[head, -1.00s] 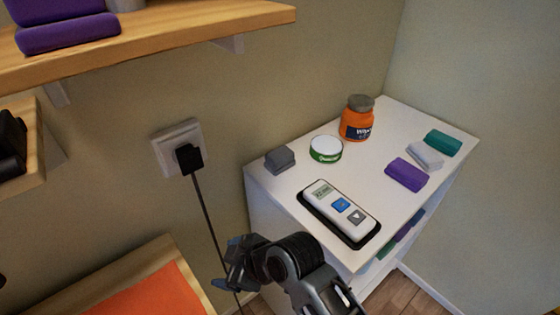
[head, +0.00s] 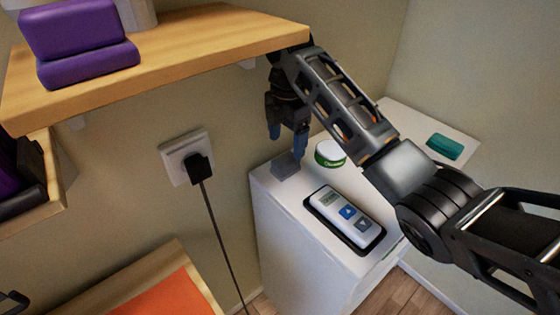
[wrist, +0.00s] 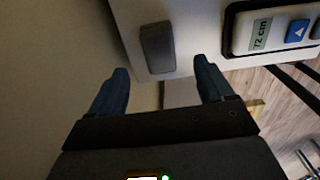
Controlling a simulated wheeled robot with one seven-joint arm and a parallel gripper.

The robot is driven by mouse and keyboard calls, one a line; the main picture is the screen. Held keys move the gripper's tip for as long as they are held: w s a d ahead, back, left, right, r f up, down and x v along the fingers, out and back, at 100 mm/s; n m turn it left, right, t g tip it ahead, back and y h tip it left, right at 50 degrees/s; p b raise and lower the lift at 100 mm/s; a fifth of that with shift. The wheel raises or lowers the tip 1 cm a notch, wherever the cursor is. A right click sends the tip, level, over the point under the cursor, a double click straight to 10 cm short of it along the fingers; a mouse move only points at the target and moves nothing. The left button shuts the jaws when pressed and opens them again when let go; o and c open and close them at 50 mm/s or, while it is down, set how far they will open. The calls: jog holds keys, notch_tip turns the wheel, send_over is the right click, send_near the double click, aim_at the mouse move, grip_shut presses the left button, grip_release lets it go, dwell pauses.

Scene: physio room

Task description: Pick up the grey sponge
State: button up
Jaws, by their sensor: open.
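The grey sponge (head: 285,165) is a small block at the left end of the white cabinet top (head: 300,215), by the wall. My gripper (head: 287,145) is above it, pointing down, with its blue fingertips apart. In the wrist view the sponge (wrist: 157,47) lies ahead of the open fingers, a little left of the middle between them (wrist: 165,80). Nothing is between the fingers. In the head view the fingertips appear just above the sponge; I cannot tell the exact gap.
A white display device (head: 345,215) in a black tray lies right of the sponge, and a green-white tin (head: 330,153) stands behind. A teal roll (head: 445,147) lies at the far right.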

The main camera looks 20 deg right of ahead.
aim_at(286, 159)
notch_tip(286, 159, down, 3)
jog(key=shift+r+b, duration=0.15)
jog(key=shift+b, duration=0.6)
jog(key=shift+f+p, duration=0.55)
jog(key=shift+f, duration=1.95)
jog(key=shift+c, duration=0.5)
